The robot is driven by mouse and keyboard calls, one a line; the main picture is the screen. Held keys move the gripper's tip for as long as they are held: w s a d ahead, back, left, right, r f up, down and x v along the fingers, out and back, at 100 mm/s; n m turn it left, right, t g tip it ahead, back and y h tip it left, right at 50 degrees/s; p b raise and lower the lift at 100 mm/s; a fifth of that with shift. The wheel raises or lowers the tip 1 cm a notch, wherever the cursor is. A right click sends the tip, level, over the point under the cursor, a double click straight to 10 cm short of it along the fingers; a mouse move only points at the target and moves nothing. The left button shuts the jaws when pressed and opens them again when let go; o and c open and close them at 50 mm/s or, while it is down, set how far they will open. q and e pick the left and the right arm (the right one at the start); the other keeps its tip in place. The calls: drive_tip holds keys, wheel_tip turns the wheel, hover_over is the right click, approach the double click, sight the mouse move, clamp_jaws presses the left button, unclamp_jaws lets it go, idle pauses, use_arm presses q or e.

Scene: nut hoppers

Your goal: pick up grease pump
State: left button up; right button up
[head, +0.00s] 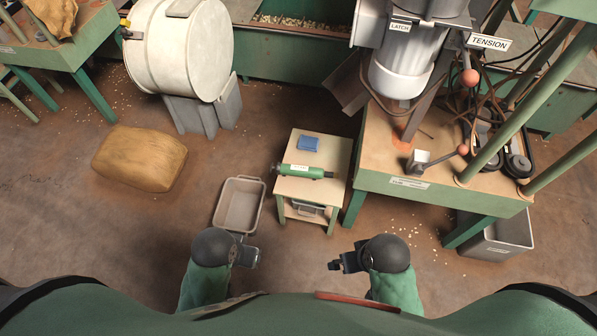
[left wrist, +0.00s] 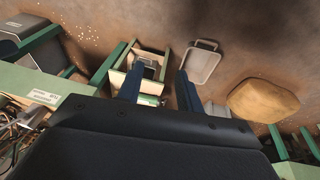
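The grease pump (head: 305,171) is a green cylinder with a pale label. It lies on its side across the top of a small wooden stand (head: 325,150) in the head view. My left gripper (head: 252,257) is nearer to me than the stand, to its lower left, and apart from the pump. In the left wrist view, its two fingers (left wrist: 160,88) are spread with nothing seen between them held, and the stand shows beyond, partly hidden. My right gripper (head: 336,265) is below the stand and clear of the pump; its finger opening is too small to judge.
A blue block (head: 308,143) lies behind the pump. A grey bin (head: 240,204) is on the floor left of the stand. A green machine table (head: 430,187) stands close on the right. A brown sack (head: 140,158) lies farther left.

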drive_tip(key=shift+w+r, duration=0.15)
drive_tip(key=shift+w, duration=0.15)
